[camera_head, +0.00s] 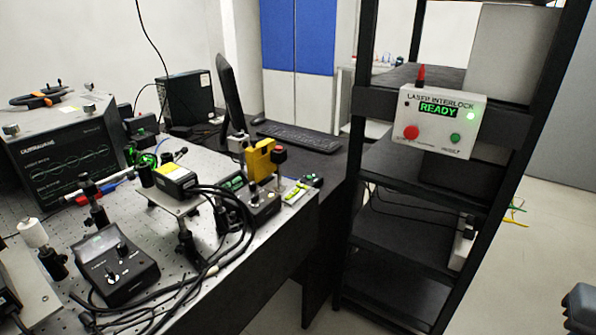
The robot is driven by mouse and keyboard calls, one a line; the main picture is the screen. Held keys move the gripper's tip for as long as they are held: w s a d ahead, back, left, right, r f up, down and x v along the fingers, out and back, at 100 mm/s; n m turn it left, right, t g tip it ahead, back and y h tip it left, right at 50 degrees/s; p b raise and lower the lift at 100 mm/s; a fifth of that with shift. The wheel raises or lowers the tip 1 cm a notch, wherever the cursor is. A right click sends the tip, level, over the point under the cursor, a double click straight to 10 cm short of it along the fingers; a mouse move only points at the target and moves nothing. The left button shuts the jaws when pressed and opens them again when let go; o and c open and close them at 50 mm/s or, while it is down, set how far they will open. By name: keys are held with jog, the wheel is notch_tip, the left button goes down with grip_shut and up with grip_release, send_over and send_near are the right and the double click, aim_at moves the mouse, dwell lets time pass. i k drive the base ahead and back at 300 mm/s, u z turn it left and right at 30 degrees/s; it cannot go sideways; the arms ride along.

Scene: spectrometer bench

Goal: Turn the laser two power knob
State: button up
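A black control box (118,267) with a small display and knobs sits at the front left of the optical bench. A second, smaller control box (259,207) with a lit green display and a dark knob stands near the bench's right edge, below a yellow block (260,160). The labels on both boxes are too small to read, so I cannot tell which one is laser two. The knob positions are also unclear. My gripper cannot be made out in this view.
Black cables (225,245) loop between the boxes. A yellow-topped laser module (176,175) stands between them. A black rack (400,225) at right carries a laser interlock box (440,120) reading READY. A dark grey part (580,306) of unclear identity shows at lower right. Floor between is open.

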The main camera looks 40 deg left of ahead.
aim_at(252, 186)
jog(key=z, duration=0.15)
jog(key=k, duration=0.9)
jog(key=u, duration=1.7)
jog(key=i, duration=0.45)
jog(key=z, duration=0.05)
